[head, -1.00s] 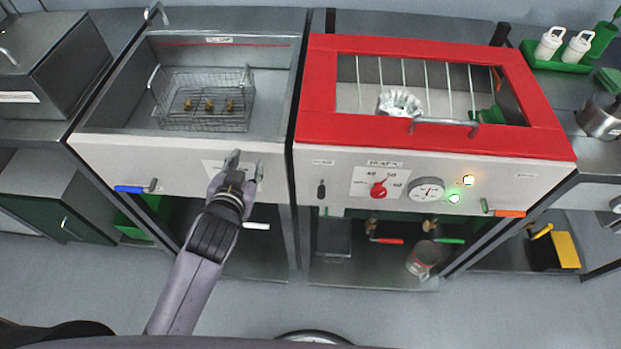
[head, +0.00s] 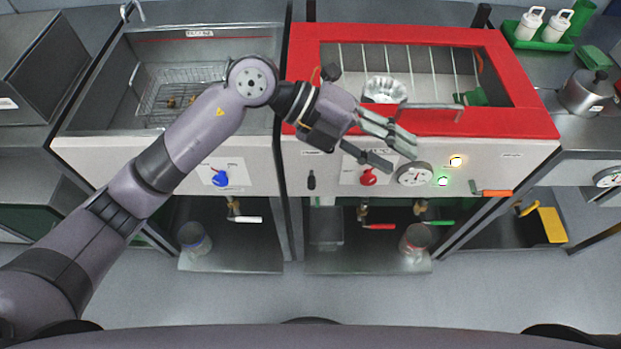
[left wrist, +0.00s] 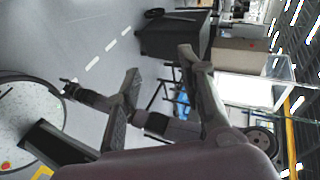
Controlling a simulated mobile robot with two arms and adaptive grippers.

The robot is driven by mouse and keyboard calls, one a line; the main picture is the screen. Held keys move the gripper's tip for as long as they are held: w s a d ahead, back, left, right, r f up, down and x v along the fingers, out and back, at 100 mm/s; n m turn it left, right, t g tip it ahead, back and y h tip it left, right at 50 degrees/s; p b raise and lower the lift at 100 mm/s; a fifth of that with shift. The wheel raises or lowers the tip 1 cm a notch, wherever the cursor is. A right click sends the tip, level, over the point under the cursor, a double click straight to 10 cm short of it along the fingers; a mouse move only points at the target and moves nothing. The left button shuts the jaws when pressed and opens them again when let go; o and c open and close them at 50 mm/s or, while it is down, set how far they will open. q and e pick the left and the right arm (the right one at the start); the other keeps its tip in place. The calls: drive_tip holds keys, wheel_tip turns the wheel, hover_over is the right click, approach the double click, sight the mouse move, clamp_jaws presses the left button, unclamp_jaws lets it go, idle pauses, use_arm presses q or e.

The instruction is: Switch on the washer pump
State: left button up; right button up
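The red-framed washer (head: 440,122) stands in the middle with a white front panel. A small black toggle (head: 311,180) sits at the panel's left; its small label above is hard to read, and I cannot tell which way it is set. My left gripper (head: 402,155) is open and empty, in front of the panel, right of the toggle and apart from it. Its fingers point right and down, over the area between the red knob (head: 369,177) and the gauge (head: 415,174). A dark gripper-like part (left wrist: 70,88) in the left wrist view may be my right gripper.
A blue knob (head: 220,178) is on the left sink's panel. An orange-handled lever (head: 492,192) is at the right. Red (head: 378,226) and white (head: 248,219) valve handles sit below.

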use_arm(q)
drive_tip(key=w+a+f+t+y, duration=0.2)
drive_tip(key=w+a+f+y, duration=0.3)
drive_tip(key=a+f+y, duration=0.15)
drive_tip(key=n+t+y, duration=0.1)
drive_tip(key=n+y, duration=0.1)
drive_tip(key=y, duration=0.2)
approach(311, 182)
drive_tip(key=f+p, duration=0.1)
drive_tip(key=f, duration=0.2)
drive_tip(key=d+f+p, duration=0.1)
drive_tip(key=f, duration=0.2)
drive_tip(key=f+p, duration=0.1)
drive_tip(key=f, duration=0.2)
drive_tip(key=shift+d+f, duration=0.35)
clamp_jaws()
